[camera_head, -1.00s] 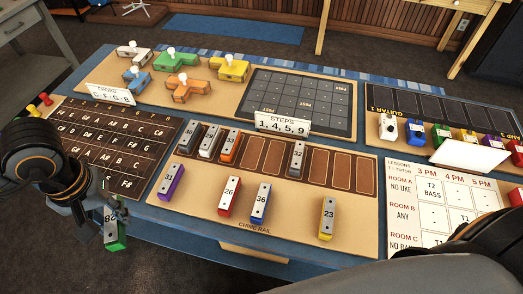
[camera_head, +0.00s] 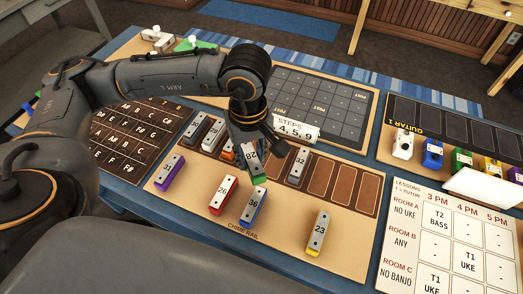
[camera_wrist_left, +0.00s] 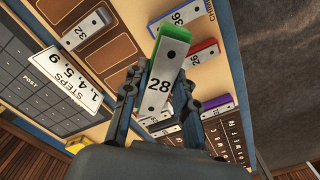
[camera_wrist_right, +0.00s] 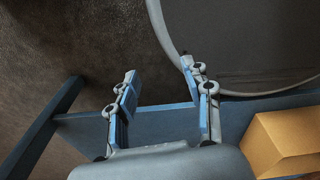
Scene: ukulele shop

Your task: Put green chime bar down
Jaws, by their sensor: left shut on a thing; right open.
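The green chime bar (camera_head: 257,178), marked 28, is held in my left gripper (camera_head: 250,150), above the row of brown slots on the chime rail board (camera_head: 343,184). In the left wrist view the bar (camera_wrist_left: 158,98) is clamped between the two fingers, its silver face and green end showing. In the head view it hangs tilted, between the orange bar and the grey bar 32 (camera_head: 299,165). The gripper hides the slots behind it, and I cannot tell how high the bar is. My right gripper (camera_wrist_right: 158,70) is open and empty in the right wrist view.
Purple bar 31 (camera_head: 170,171), red bar 26 (camera_head: 223,194), blue bar 36 (camera_head: 253,207) and yellow bar 23 (camera_head: 318,233) lie in front of the slots. Grey bars and an orange bar (camera_head: 229,151) fill the left slots. The STEPS card (camera_head: 297,131) stands behind. Slots right of bar 32 are empty.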

